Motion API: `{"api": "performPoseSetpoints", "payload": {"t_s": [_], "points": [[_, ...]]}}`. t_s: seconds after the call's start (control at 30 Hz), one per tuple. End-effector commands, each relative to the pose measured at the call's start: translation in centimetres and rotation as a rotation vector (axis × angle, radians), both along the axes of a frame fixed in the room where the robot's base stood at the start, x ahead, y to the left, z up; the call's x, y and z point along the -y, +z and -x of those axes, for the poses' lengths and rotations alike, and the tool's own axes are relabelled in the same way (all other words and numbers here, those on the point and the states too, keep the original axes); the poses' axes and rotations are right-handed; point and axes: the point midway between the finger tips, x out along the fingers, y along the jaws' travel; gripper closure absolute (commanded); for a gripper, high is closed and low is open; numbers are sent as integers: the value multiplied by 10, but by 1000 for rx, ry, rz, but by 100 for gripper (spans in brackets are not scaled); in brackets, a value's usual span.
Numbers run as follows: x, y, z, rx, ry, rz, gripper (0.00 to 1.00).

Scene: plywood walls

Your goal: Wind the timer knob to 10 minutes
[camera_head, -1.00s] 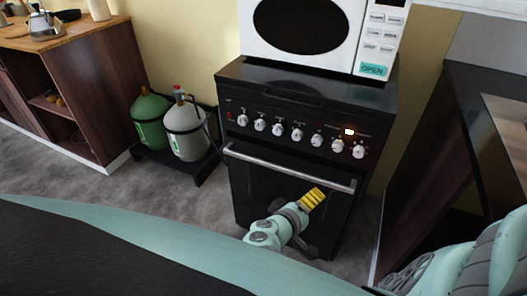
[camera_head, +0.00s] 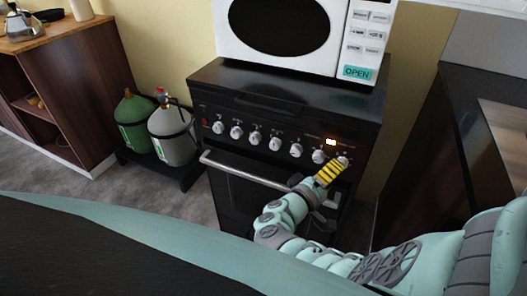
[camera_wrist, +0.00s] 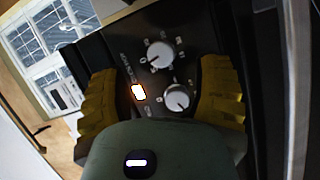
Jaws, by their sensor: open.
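The oven's row of white knobs runs along the dark control panel. The rightmost knob (camera_head: 342,162) sits just beyond my gripper (camera_head: 332,170), whose yellow fingers cover part of the panel. In the wrist view, two knobs with dial markings lie between my open fingers (camera_wrist: 158,68): an upper knob (camera_wrist: 160,54) and a lower knob (camera_wrist: 178,98). The upper one appears to be the rightmost knob. I cannot read which is the timer. The fingers appear apart from both knobs, and nothing is held.
An orange light (camera_head: 331,142) glows above the right knobs. The oven door handle (camera_head: 250,172) runs below the panel, close to my arm. A white microwave (camera_head: 350,30) stands on the stove. A dark counter (camera_head: 455,110) stands at right; gas bottles (camera_head: 172,135) are at left.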

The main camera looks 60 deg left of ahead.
Motion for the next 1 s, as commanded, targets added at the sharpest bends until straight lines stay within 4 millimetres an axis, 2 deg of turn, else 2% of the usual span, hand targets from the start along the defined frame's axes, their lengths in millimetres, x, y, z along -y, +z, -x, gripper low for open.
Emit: {"api": "performPoseSetpoints", "payload": {"t_s": [0.2, 0.4, 0.83, 0.87, 1.0], "points": [[-5, -2, -32, 0, -3, -1, 36], [-9, -3, -47, 0, 0, -1, 36], [-9, -2, -52, -1, 0, -3, 36], [-9, -2, -52, -1, 0, -3, 34], [-9, -2, -52, -2, 0, -3, 48]]}}
